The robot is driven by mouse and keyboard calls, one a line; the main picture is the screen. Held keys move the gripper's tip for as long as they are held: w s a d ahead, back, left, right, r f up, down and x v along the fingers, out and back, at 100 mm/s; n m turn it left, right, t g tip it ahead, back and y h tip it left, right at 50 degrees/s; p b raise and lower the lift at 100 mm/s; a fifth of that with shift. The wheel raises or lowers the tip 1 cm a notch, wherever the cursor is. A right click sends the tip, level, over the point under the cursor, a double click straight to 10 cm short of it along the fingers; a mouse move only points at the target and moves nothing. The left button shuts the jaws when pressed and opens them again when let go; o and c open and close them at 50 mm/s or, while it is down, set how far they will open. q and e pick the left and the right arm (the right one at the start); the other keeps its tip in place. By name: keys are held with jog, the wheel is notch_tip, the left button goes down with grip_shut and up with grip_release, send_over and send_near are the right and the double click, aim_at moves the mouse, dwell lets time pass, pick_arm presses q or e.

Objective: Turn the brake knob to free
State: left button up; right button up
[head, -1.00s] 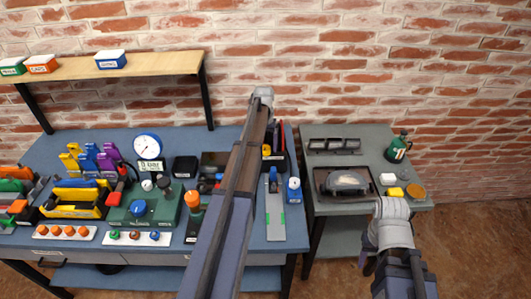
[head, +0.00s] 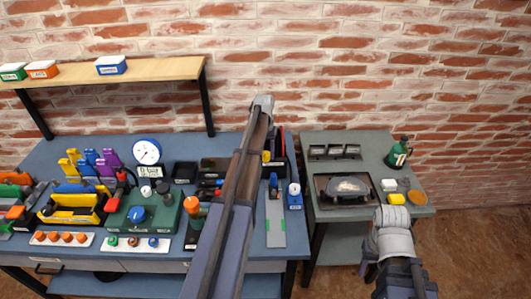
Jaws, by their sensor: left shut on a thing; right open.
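The blue knob (head: 138,214) sits on top of a green box (head: 147,222) on the left workbench, and nothing touches it. I take it for the brake knob; I cannot read its marks. My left arm reaches up across the middle of the head view, to the right of the green box. I cannot make out my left gripper's fingers or anything held in them. My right arm is at the lower right, in front of the side table. Its gripper fingers do not show either.
The workbench (head: 75,150) also carries a white round gauge (head: 147,152), an orange-topped bottle (head: 192,212), a yellow toolbox (head: 74,205) and rows of buttons. The grey side table (head: 318,215) holds a black tray and a green bottle (head: 399,152). A shelf (head: 160,72) hangs above.

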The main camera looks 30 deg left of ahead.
aim_at(265, 153)
pick_arm(q)
grip_shut()
jog(key=n, duration=0.4)
jog(key=shift+n, duration=0.4)
jog(key=o, duration=1.1)
grip_release()
jog(key=shift+r, duration=0.1)
notch_tip(265, 153, up, 8)
jog(key=p, duration=0.8)
jog(key=shift+a, duration=0.1)
